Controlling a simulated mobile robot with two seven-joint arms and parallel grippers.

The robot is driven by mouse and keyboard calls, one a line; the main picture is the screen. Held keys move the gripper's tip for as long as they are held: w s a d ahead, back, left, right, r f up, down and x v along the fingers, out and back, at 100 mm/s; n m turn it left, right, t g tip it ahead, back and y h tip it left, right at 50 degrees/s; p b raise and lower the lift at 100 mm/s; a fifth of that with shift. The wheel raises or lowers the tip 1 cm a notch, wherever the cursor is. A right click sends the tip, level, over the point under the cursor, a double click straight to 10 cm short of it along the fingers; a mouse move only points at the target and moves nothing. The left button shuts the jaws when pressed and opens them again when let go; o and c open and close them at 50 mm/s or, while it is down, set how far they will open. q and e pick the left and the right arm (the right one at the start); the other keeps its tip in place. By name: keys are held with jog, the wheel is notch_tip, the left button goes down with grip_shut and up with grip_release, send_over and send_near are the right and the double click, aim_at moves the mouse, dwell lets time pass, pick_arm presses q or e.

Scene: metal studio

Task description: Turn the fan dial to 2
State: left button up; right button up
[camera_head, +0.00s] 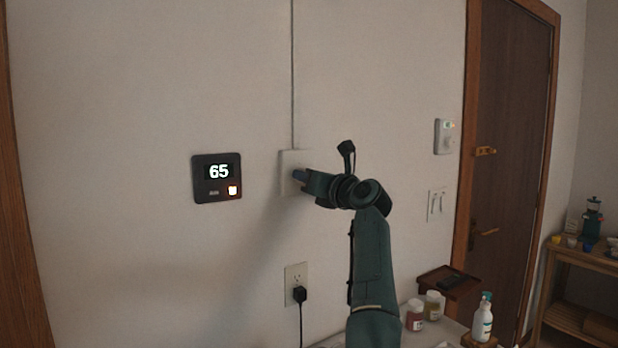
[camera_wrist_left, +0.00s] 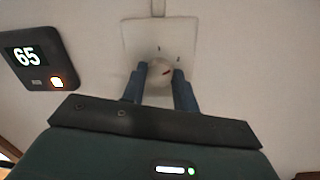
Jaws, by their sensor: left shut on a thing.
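In the head view the plate (camera_head: 289,160) is on the wall, and the knob is hidden behind the fingers. My left gripper (camera_head: 300,175) is at the plate; its two blue fingers (camera_wrist_left: 159,75) are on either side of the knob, shut on it. My right gripper is not in view.
A black panel reading 65 (camera_head: 217,178) is left of the plate. An outlet with a black plug (camera_head: 298,290) is below. Jars (camera_head: 414,314) and a spray bottle (camera_head: 483,320) stand on a surface at lower right. A brown door (camera_head: 505,140) is further right.

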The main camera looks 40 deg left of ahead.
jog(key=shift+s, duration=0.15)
pick_arm(q)
jog(key=o, duration=1)
jog(key=b+v, duration=0.4)
jog(key=v, duration=0.9)
jog(key=shift+d+f, duration=0.1)
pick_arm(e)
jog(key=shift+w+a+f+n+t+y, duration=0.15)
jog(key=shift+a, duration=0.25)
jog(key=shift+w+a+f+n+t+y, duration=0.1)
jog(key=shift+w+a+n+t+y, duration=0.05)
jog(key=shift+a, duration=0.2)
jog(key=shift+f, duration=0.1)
